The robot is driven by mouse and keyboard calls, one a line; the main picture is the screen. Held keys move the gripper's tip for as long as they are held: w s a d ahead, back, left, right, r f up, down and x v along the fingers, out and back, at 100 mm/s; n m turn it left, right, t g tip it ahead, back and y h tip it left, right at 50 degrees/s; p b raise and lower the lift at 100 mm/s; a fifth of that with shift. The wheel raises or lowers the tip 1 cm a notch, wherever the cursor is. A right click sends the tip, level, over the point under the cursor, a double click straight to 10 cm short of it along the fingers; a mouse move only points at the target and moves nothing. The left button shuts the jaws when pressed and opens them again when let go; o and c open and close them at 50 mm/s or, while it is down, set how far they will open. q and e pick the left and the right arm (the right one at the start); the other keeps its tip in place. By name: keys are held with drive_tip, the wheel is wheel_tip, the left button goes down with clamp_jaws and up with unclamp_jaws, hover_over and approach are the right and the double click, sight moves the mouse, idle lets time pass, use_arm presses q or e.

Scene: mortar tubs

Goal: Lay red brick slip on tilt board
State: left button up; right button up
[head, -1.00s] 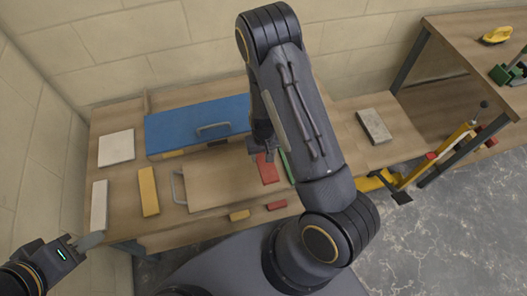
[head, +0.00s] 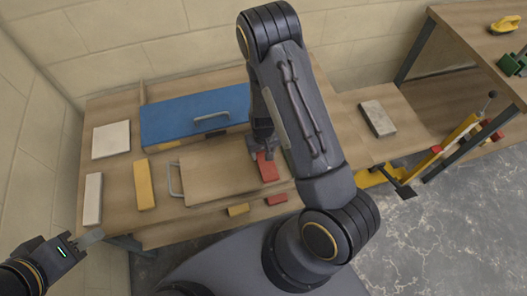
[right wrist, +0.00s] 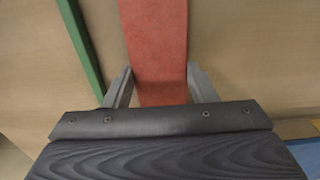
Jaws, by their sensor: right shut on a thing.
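The red brick slip (head: 267,166) is at the right end of a pale wooden board with a metal handle at its left, which looks like the tilt board (head: 215,172). My right gripper (head: 262,150) is shut on the slip's far end. In the right wrist view, the gripper's fingers (right wrist: 160,88) stand on either side of the slip (right wrist: 157,45). I cannot tell whether the slip touches the board. A green strip (right wrist: 82,45) runs beside the slip with a gap between. My left gripper (head: 90,238) is off the bench at lower left, its jaw opening unclear.
A blue lidded box (head: 195,120) stands behind the board. A yellow slip (head: 144,185) and pale slips (head: 93,199) (head: 111,140) lie left. Small yellow (head: 238,210) and red (head: 277,199) blocks sit at the front edge. A grey slab (head: 378,118) lies right.

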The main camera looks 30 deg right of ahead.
drive_tip(key=shift+f+b, duration=0.3)
drive_tip(key=shift+f, duration=0.1)
drive_tip(key=o, duration=1.3)
drive_tip(key=shift+o, duration=0.2)
drive_tip(key=shift+r, duration=0.1)
wheel_tip(320, 180, up, 8)
drive_tip(key=shift+f, duration=0.15)
